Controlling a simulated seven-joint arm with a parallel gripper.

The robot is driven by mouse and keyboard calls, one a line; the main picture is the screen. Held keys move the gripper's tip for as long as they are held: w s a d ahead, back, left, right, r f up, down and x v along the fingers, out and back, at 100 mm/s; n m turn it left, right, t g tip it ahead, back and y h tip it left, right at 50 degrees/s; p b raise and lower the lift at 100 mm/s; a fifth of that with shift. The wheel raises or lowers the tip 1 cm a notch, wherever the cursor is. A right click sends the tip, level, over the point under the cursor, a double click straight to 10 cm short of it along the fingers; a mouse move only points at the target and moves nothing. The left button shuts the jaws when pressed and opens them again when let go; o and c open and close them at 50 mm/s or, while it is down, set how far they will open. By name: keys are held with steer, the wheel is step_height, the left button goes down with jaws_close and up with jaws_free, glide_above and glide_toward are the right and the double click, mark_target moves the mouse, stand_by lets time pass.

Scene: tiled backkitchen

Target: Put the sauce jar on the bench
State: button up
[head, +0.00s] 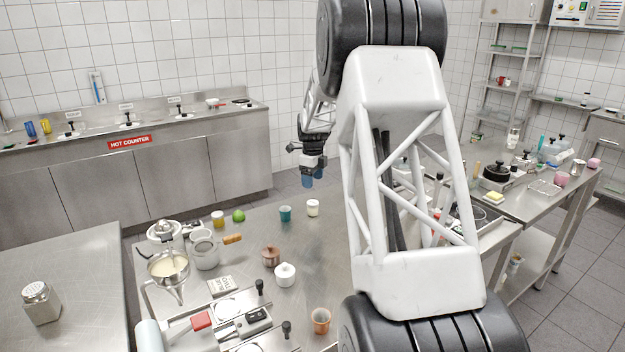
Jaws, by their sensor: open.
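Several small jars and pots stand on the central steel bench (330,245). A small glass jar with pale contents (313,208) stands near its far edge, to the right of a teal cup (285,214). An amber jar (217,219) stands further left, beside a green round item (238,216). I cannot tell which of these, if any, is the sauce jar. My gripper (312,182) hangs in the air beyond the bench's far edge, above the pale jar in the picture. Its blue fingers are open, with nothing seen between them. My arm hides part of the bench.
A mixer with a bowl (168,268), a brown pot (270,256), a white pot (285,275) and a copper cup (321,320) crowd the bench. A shaker (40,303) stands on the left table. The hot counter (190,165) runs along the back wall. A side table (545,205) holds more items.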

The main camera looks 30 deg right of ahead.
steer(key=s+a+r+n+t, duration=0.1)
steer(key=s+a+r+n, duration=0.55)
steer(key=s+a, duration=0.4)
steer(key=s+a+r+n, duration=0.65)
steer(key=s+a, duration=0.35)
steer(key=a, duration=0.2)
steer(key=s+a+f+n, duration=0.1)
steer(key=s+a+n, duration=0.3)
steer(key=s, duration=0.6)
steer(key=s+a+f+n+t, duration=0.1)
steer(key=s+a+n, duration=0.3)
steer(key=s+n, duration=0.3)
steer(key=s+a+f+n, duration=0.2)
steer(key=s+a+n, duration=0.3)
steer(key=s, duration=0.8)
steer(key=shift+t, duration=0.3)
